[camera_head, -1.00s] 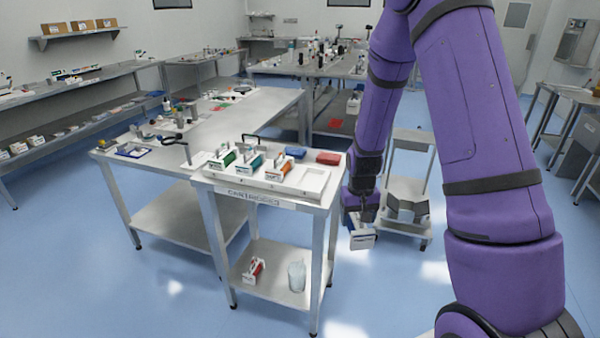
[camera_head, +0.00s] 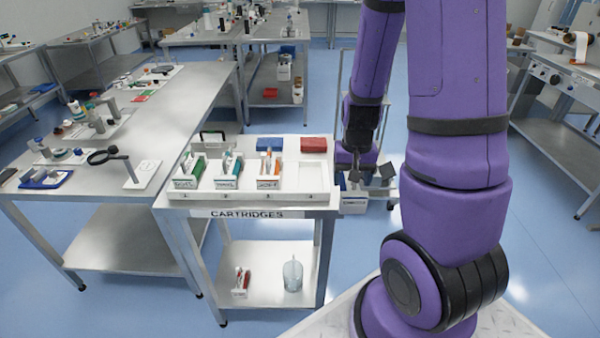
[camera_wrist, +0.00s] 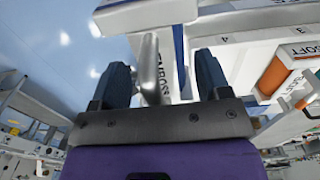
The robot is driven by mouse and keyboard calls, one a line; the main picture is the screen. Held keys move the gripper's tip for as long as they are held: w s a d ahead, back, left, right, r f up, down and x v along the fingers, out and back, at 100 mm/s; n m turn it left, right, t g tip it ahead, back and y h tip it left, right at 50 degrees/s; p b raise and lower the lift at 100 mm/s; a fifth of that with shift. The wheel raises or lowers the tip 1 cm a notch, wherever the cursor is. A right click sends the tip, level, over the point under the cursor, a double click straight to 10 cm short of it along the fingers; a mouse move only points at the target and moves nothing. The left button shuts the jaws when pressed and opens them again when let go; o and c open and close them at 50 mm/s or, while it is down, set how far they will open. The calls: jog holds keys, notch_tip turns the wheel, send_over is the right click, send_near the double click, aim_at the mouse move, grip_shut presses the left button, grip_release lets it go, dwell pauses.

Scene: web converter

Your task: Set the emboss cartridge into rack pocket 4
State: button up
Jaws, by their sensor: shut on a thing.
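My gripper (camera_head: 355,172) is shut on the handle of the emboss cartridge (camera_head: 353,204), which hangs below it, right of the rack's edge. In the wrist view the grey handle lies between the two fingers (camera_wrist: 160,80), and the white and blue cartridge (camera_wrist: 172,75) shows the word EMBOSS. The white rack (camera_head: 250,198) stands on a metal stand labelled CARTRIDGES. Its rightmost pocket (camera_head: 313,174) is empty; the other three hold cartridges.
A blue block (camera_head: 269,144) and a red block (camera_head: 313,145) lie behind the pockets. A long metal bench (camera_head: 170,110) adjoins at left. A cart (camera_head: 378,190) stands behind my gripper.

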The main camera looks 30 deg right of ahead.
jog(key=shift+w+a+f, duration=0.2)
jog(key=shift+w+f, duration=0.65)
jog(key=shift+w, duration=1.75)
jog(key=shift+w+a+f, duration=0.2)
jog(key=shift+w+f, duration=0.6)
jog(key=shift+w, duration=1.85)
jog(key=shift+w+a+f, duration=0.2)
jog(key=shift+w+f, duration=0.65)
jog(key=shift+w, duration=1.75)
jog(key=shift+f, duration=0.1)
jog(key=o, duration=1.2)
